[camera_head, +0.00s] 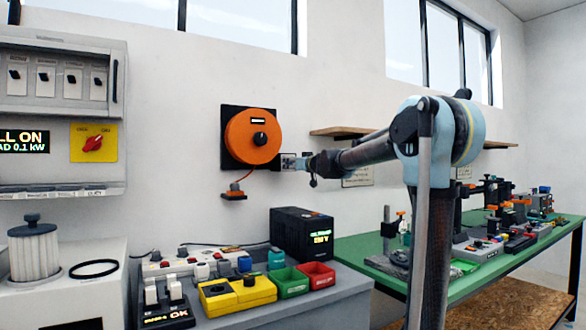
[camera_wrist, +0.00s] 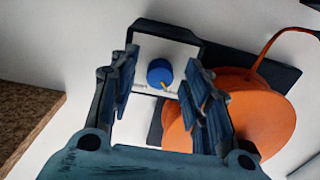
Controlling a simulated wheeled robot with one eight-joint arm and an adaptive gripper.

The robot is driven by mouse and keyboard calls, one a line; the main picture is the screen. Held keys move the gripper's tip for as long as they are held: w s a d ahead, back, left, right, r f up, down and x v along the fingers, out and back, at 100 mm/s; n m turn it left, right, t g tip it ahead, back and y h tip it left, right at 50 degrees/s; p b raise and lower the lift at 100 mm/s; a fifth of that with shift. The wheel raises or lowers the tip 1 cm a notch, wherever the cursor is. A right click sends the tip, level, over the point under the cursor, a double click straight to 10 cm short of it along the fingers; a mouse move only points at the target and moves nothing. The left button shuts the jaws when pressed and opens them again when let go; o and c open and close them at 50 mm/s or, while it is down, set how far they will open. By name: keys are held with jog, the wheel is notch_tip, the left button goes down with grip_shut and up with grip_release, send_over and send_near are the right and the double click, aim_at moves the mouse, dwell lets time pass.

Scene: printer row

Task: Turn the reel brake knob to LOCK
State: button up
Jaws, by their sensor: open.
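The reel brake knob (camera_wrist: 160,72) is a blue round knob with a yellow pointer mark, on a pale plate (camera_wrist: 185,50) with a dark surround. The mark points toward the lower right of the wrist view; no LOCK lettering is readable. My gripper (camera_wrist: 161,62) is open, with one finger on each side of the knob and visible gaps; whether the tips reach to its depth I cannot tell. The orange reel (camera_wrist: 262,120) lies to the right in the wrist view. In the head view the reel (camera_head: 245,145) hangs on the wall, and my gripper (camera_head: 296,163) is at its right side, hiding the knob.
An orange hose runs from the reel to a small wall fitting (camera_head: 234,194) below. A wooden shelf (camera_head: 342,132) is on the wall behind my arm. A grey bench with a black box (camera_head: 290,232) stands below, and a green table (camera_head: 350,247) to the right.

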jog(key=shift+w+a, duration=0.15)
grip_shut()
jog(key=shift+m, duration=8.9)
